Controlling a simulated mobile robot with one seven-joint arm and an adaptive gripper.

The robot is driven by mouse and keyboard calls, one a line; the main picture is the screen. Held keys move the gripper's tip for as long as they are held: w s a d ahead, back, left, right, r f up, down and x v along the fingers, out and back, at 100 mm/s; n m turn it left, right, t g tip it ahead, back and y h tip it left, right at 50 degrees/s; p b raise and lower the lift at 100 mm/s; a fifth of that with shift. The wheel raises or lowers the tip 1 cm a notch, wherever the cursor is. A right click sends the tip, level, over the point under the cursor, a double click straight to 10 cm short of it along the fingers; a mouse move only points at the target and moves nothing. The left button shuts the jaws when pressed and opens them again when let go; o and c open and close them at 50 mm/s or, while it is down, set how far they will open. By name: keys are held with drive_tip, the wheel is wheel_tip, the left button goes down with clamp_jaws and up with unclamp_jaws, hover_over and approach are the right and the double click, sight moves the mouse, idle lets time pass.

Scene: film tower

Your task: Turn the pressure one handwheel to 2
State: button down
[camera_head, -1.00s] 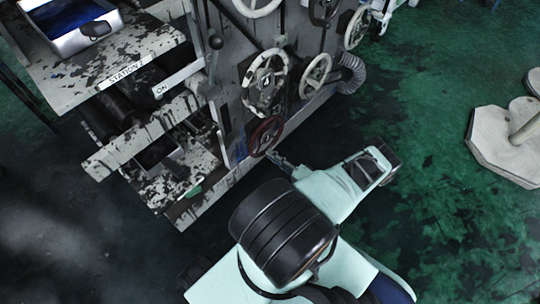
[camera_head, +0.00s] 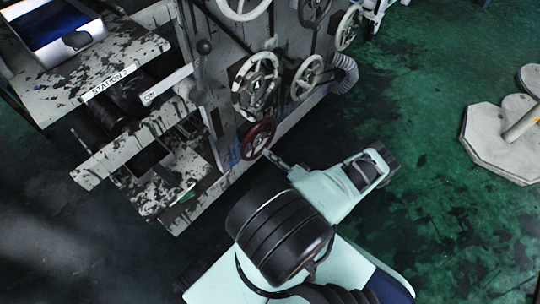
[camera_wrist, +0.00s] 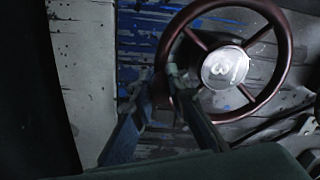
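A dark red handwheel (camera_head: 258,138) sits low on the machine's side panel. In the wrist view the red handwheel (camera_wrist: 279,88) fills the upper right, with a pale hub whose mark I cannot read surely. Above it is a larger white handwheel (camera_head: 240,99) with a dark marked hub; a smaller white handwheel (camera_head: 293,91) is to its right. I cannot tell which is pressure one. My gripper (camera_wrist: 160,78) is at the red wheel's left rim, fingers apart with a narrow gap. The right fingertip overlaps the rim; contact is unclear. The gripper is tiny in the head view.
More handwheels, including a white one (camera_head: 348,27), are higher on the panel. A lever with a black knob (camera_head: 204,47) rises at the panel's left. A ribbed hose (camera_head: 345,74) is to the right. The green floor (camera_head: 425,90) on the right is open up to a pale base (camera_head: 500,150).

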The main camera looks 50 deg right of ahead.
sight(262, 135)
drive_tip(key=c, duration=1.9)
unclamp_jaws()
drive_tip(key=shift+r, duration=0.1)
drive_tip(key=shift+r, duration=0.6)
drive_tip(key=o, duration=1.4)
wheel_tip(262, 135, up, 8)
drive_tip(key=shift+w+d+f, duration=0.1)
drive_tip(key=shift+f, duration=0.15)
drive_tip(key=shift+r, duration=0.6)
drive_tip(key=c, duration=0.7)
drive_tip(key=shift+r, duration=0.1)
drive_tip(key=c, duration=0.7)
